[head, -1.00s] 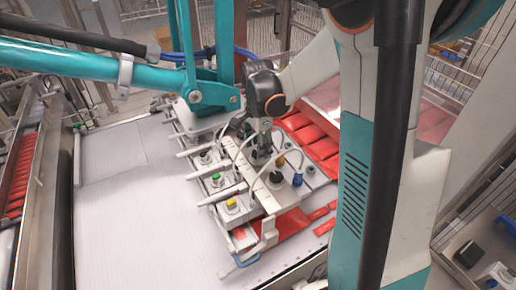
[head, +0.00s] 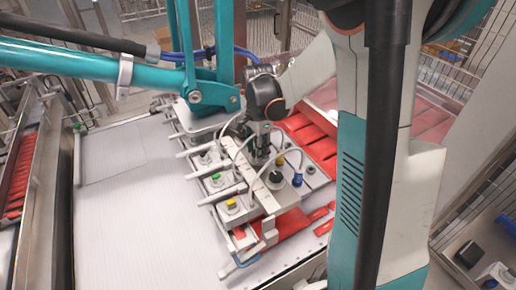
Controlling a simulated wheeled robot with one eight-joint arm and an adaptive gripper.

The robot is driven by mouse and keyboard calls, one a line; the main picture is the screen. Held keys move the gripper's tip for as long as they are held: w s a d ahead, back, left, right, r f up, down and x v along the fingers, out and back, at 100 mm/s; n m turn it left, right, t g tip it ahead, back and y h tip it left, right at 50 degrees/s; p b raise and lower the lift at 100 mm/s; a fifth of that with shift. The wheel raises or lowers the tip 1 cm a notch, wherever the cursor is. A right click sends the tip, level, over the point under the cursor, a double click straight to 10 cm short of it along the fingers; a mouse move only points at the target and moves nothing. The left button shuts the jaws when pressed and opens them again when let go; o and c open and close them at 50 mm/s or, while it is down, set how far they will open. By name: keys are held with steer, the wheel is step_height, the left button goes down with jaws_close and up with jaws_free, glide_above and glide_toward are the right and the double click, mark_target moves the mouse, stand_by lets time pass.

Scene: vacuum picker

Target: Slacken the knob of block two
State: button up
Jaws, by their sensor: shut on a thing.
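The vacuum picker head (head: 252,188) lies over the white ribbed surface, with a row of small blocks along it. Its left side carries a block with a yellow top (head: 231,203), one with a green top (head: 216,177) and one with a dark top (head: 204,158). A block with a black knob (head: 276,177) sits on the near right part. My gripper (head: 262,158) points down just behind that block. It is shut on a knob, largely hidden by the fingers. No block number is readable.
A teal arm with a bracket (head: 211,96) stands close behind my gripper. White hoses (head: 296,155) loop around the blocks, and a blue fitting (head: 297,180) is at the right. Red slats (head: 310,140) lie behind. The white ribbed surface (head: 140,220) at left is clear.

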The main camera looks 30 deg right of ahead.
steer(key=n+b, duration=0.2)
steer(key=n, duration=0.4)
steer(key=shift+f+b, duration=0.1)
steer(key=shift+b, duration=0.3)
steer(key=n+b, duration=0.2)
steer(key=n, duration=0.4)
steer(key=n+b, duration=0.1)
steer(key=n, duration=0.4)
steer(key=shift+n, duration=0.4)
steer(key=n+b, duration=0.1)
steer(key=n, duration=0.4)
steer(key=shift+n, duration=0.4)
steer(key=o, duration=1.1)
steer(key=shift+c, duration=0.2)
